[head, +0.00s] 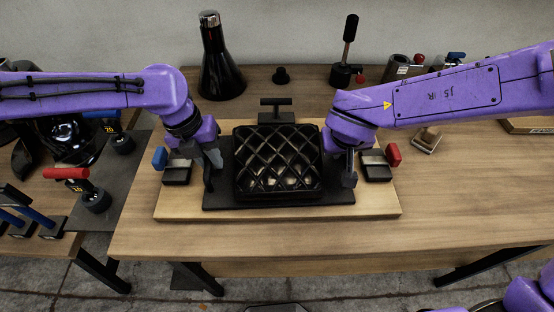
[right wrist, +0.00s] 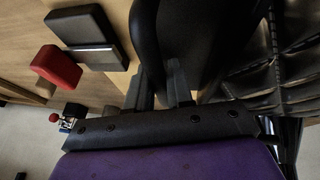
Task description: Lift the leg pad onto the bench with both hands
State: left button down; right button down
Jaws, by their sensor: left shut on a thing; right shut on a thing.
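The leg pad (head: 279,160) is a black, diamond-quilted cushion on a flat dark base plate (head: 279,199). It lies over a light wooden board (head: 279,212) on the bench (head: 150,222). My left gripper (head: 209,176) points down at the pad's left side and is shut on it. My right gripper (head: 347,178) points down at the right side and is shut on it. In the right wrist view, the right fingers (right wrist: 165,85) close on the pad's dark edge, and the quilted side (right wrist: 280,65) shows at right. The exact contact on the left is hard to see.
Blue-handled (head: 177,171) and red-handled (head: 376,166) black blocks flank the pad. A black T-shaped piece (head: 276,111) stands behind it. A black flask (head: 217,65) and several tools stand along the back. The bench front is clear.

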pick_arm(q)
jog(key=shift+w+r, duration=0.1)
jog(key=shift+r, duration=0.05)
pick_arm(e)
jog(key=shift+r, duration=0.1)
